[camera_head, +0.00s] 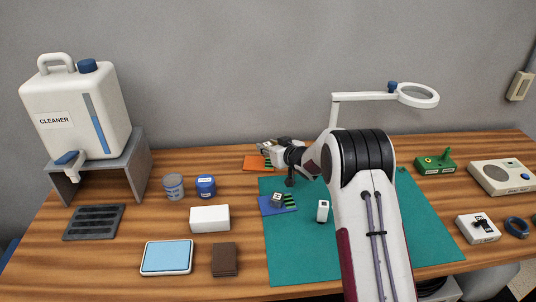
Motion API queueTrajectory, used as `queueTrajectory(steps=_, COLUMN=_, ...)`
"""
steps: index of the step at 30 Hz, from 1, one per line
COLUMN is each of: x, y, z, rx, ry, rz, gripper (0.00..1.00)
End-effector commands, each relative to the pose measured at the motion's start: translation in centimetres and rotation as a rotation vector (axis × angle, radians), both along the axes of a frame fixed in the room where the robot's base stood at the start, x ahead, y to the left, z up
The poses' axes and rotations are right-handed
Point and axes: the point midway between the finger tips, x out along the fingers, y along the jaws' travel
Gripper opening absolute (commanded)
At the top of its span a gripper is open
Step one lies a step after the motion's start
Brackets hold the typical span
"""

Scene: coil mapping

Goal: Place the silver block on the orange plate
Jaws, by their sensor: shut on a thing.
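The orange plate (256,163) lies at the back left edge of the green mat, partly hidden by my gripper. My gripper (270,152) reaches in from the right and is over or beside the plate's right part. It is shut on a small pale grey block (266,146), which looks like the silver block. The fingers hide much of it, and I cannot tell whether it touches the plate.
A blue plate (265,207) bears a dark grey block (276,199). A white block (322,211) stands on the green mat (295,255). A white box (209,219), two tins and a cleaner jug (80,110) stand left. A magnifier (418,95) rises behind my arm.

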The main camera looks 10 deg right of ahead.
Motion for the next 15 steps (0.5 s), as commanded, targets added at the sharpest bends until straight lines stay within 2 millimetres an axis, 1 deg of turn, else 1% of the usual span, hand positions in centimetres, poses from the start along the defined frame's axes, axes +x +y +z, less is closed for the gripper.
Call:
queueTrajectory(steps=7, x=0.0, y=0.0, z=-2.6, rx=0.0, ry=0.002, rz=0.0, gripper=0.02)
queueTrajectory(steps=11, x=0.0, y=0.0, z=-3.2, rx=0.001, ry=-0.001, rz=0.0, gripper=0.02)
queueTrajectory(steps=15, x=0.0, y=0.0, z=-3.2, rx=0.0, ry=-0.001, rz=0.0, gripper=0.02)
